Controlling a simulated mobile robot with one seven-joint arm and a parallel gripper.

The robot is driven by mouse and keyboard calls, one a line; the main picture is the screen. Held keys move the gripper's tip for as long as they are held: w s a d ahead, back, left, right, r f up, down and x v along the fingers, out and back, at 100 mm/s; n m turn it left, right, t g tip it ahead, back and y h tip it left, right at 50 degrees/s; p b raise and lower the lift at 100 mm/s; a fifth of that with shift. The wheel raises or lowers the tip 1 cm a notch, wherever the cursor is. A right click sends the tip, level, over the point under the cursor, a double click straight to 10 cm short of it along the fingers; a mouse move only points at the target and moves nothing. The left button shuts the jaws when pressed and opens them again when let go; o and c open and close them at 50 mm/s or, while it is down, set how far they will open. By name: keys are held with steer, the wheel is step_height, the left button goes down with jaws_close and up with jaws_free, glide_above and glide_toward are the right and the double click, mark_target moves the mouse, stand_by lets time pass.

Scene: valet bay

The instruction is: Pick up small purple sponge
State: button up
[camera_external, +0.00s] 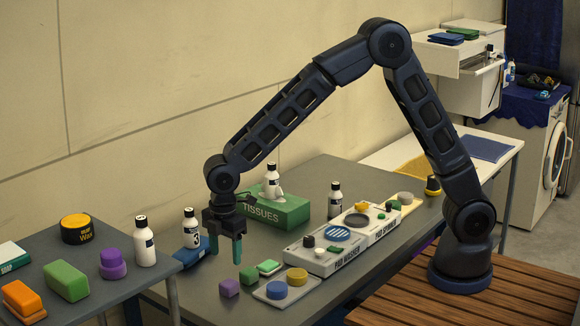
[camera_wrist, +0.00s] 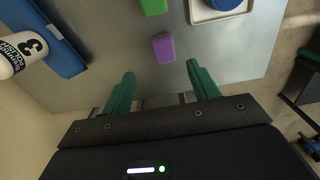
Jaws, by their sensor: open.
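The small purple sponge (camera_external: 229,288) is a little block on the grey table, near its front left edge. In the wrist view the purple sponge (camera_wrist: 163,47) lies ahead of my gripper, roughly between the lines of the two fingers and apart from them. My gripper (camera_external: 226,256) points down with its green fingers apart, above the table and a little behind the sponge. In the wrist view my gripper (camera_wrist: 160,80) is open and empty.
A green block (camera_external: 249,275) and a white tray (camera_external: 262,295) with round pads are close to the sponge. A blue item (camera_external: 190,257) and a white bottle (camera_external: 191,228) stand left of my gripper. A green tissue box (camera_external: 281,212) is behind. A lower-left table (camera_external: 110,290) holds more sponges.

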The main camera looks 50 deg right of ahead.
mark_target(228, 282)
step_height(228, 282, down, 5)
steer(key=shift+r, duration=0.1)
steer(key=shift+s+a+f, duration=0.1)
steer(key=shift+s+f, duration=0.1)
steer(key=shift+f, duration=1.1)
steer(key=shift+s+a+f, duration=0.1)
steer(key=shift+s+f, duration=0.05)
steer(key=shift+f, duration=1.1)
steer(key=c, duration=1)
steer(key=shift+c, duration=0.2)
steer(key=shift+r, duration=0.15)
